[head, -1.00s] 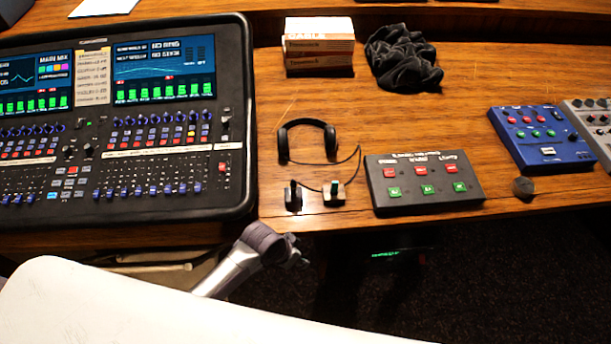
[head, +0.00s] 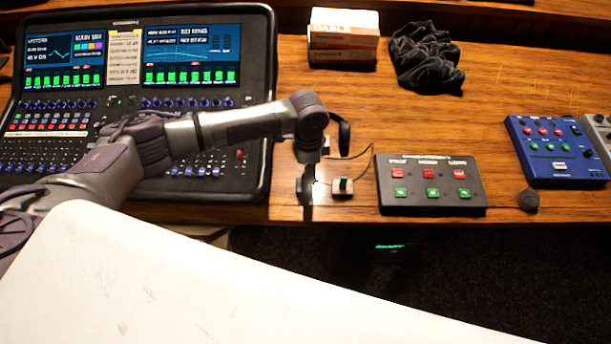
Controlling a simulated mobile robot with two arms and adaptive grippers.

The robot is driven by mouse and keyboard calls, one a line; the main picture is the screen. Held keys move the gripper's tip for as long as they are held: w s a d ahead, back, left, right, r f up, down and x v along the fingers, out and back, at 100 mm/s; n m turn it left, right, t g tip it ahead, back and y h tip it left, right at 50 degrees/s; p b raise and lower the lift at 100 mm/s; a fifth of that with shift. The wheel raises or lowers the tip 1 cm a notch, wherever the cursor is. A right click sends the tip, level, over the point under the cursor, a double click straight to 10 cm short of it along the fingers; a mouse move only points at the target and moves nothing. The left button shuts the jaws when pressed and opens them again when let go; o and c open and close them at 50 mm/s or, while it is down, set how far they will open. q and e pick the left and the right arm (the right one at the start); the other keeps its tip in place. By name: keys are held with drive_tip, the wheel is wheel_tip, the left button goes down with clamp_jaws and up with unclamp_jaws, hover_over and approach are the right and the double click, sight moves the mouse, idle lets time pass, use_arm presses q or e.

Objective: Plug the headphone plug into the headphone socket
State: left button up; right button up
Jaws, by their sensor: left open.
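The headphones (head: 344,136) lie on the wooden desk, mostly hidden behind my left arm; one black ear cup shows. I cannot tell whether this block is the plug or the socket part. My left gripper (head: 308,190) points down just left of the block, at a small dark upright piece that it largely covers. It is open; whether it touches that piece is unclear. My right gripper is not in view.
A black button box (head: 432,207) stands close right of the block, with a dark round knob (head: 529,200) beyond it. The large mixing console (head: 258,180) is at left, under my arm. Boxes (head: 343,40) and black cloth (head: 426,58) lie behind. A blue unit (head: 560,172) sits right.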

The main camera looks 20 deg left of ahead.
sight(304, 176)
use_arm(q)
drive_tip(key=shift+w+a+r, duration=0.25)
drive_tip(key=shift+a+r, duration=0.15)
drive_tip(key=shift+a, duration=0.15)
drive_tip(key=shift+w+a+r, duration=0.25)
drive_tip(key=shift+a+r, duration=0.1)
drive_tip(key=shift+a, duration=0.2)
drive_tip(key=shift+d+f, duration=0.1)
drive_tip(key=shift+f+b, duration=0.85)
drive_tip(key=shift+b, duration=0.05)
wheel_tip(304, 176, down, 6)
drive_tip(key=b, duration=0.5)
drive_tip(key=shift+f, duration=0.6)
drive_tip(key=shift+p, duration=0.55)
drive_tip(key=shift+c, duration=0.4)
